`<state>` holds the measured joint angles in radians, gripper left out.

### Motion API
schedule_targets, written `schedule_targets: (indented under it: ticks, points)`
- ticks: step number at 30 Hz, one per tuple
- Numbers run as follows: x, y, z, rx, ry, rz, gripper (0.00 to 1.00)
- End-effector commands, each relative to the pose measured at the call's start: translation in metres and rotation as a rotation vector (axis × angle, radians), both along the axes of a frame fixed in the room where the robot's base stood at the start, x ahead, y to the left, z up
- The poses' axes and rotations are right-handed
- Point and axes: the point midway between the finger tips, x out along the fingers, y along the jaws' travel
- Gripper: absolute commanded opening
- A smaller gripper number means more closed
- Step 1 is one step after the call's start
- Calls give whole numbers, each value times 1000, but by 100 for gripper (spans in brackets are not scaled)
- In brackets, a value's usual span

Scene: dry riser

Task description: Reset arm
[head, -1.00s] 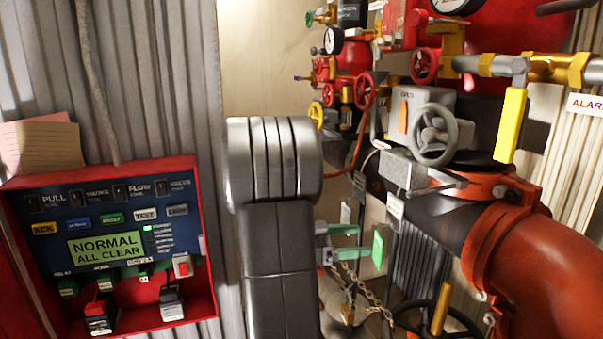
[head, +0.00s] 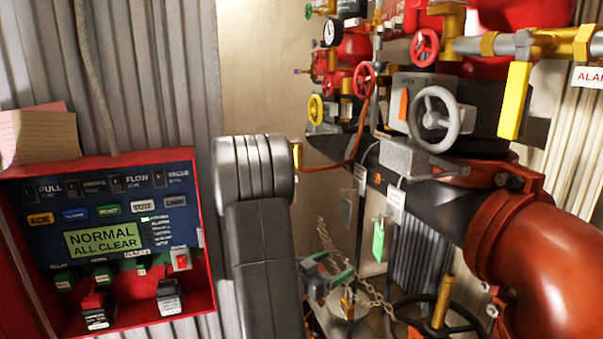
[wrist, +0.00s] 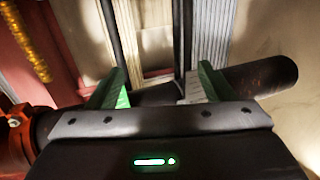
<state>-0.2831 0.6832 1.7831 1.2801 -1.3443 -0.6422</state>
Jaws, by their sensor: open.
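My gripper (head: 330,275) is in the lower middle of the head view, just past my dark arm link, near a hanging chain. In the wrist view its two green fingers (wrist: 160,88) stand wide apart with nothing held between them. A dark pipe (wrist: 275,78) runs across behind the fingers. A green tag (head: 378,241) hangs to the right of the gripper in the head view, apart from it.
A red alarm panel (head: 207,265) reading "NORMAL ALL CLEAR" is at left. A large red pipe (head: 545,260), a grey handwheel (head: 435,119) and a yellow lever (head: 514,100) are at right. A chain (head: 375,300) and a black handwheel (head: 475,322) are low, close to the gripper.

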Motion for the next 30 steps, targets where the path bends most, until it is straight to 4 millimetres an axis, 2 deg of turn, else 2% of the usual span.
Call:
schedule_targets:
  ticks: [1, 15, 22, 30]
  points:
    - [2, 1, -11, -4, 6, 33, 75]
    - [15, 19, -81, -2, 6, 328, 75]
    - [16, 25, -101, -4, 3, 409, 75]
    - [17, 28, -106, 0, 1, 437, 75]
